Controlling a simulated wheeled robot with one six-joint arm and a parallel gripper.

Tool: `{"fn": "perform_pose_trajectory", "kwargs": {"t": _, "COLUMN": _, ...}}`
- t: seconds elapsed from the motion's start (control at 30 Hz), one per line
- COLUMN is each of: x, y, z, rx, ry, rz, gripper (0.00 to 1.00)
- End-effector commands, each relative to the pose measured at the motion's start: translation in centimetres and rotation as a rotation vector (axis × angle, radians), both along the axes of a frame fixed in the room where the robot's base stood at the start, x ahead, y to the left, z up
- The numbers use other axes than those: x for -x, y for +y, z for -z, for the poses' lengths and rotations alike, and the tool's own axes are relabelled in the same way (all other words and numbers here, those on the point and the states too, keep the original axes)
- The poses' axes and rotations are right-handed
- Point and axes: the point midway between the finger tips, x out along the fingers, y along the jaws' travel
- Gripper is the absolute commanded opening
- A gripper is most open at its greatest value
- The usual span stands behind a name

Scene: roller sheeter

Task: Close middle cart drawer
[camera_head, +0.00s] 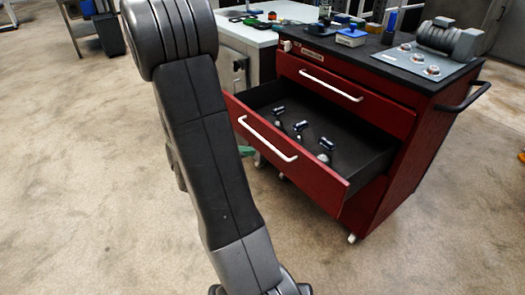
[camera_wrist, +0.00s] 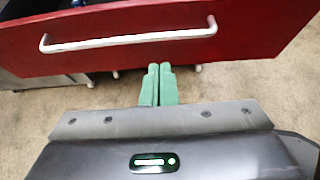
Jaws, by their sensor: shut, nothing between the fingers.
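The red cart (camera_head: 425,135) stands at the right in the head view. Its middle drawer (camera_head: 310,180) is pulled well out and holds several small tools. The drawer's white bar handle (camera_head: 262,138) is on its front; this handle also shows in the wrist view (camera_wrist: 130,40). My gripper (camera_wrist: 159,68) has green fingers, held together and empty. In the wrist view the fingertips are just below the drawer front's lower edge, apart from the handle. In the head view part of the green gripper (camera_head: 257,160) shows behind my arm, near the drawer front's lower left.
The cart's top drawer (camera_head: 345,85) is shut. A grey machine (camera_head: 448,38) and a blue item (camera_head: 351,35) sit on the cart top. A white workbench (camera_head: 250,30) stands behind at the left. The floor in front is clear.

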Motion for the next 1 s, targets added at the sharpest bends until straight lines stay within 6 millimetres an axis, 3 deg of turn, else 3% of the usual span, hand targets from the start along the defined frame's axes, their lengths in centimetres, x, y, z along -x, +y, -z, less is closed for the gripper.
{"fn": "perform_pose_trajectory", "kwargs": {"t": 0.13, "x": -1.2, "y": -1.9, "z": 1.3, "rx": 0.0, "ry": 0.0, "rz": 0.005, "gripper": 0.0}}
{"fn": "perform_pose_trajectory", "kwargs": {"t": 0.4, "x": -3.0, "y": -4.2, "z": 1.8, "rx": -0.001, "ry": -0.001, "rz": 0.002, "gripper": 0.0}}
{"fn": "perform_pose_trajectory", "kwargs": {"t": 1.0, "x": -3.6, "y": -4.9, "z": 1.8, "rx": -0.001, "ry": -0.001, "rz": 0.001, "gripper": 0.0}}
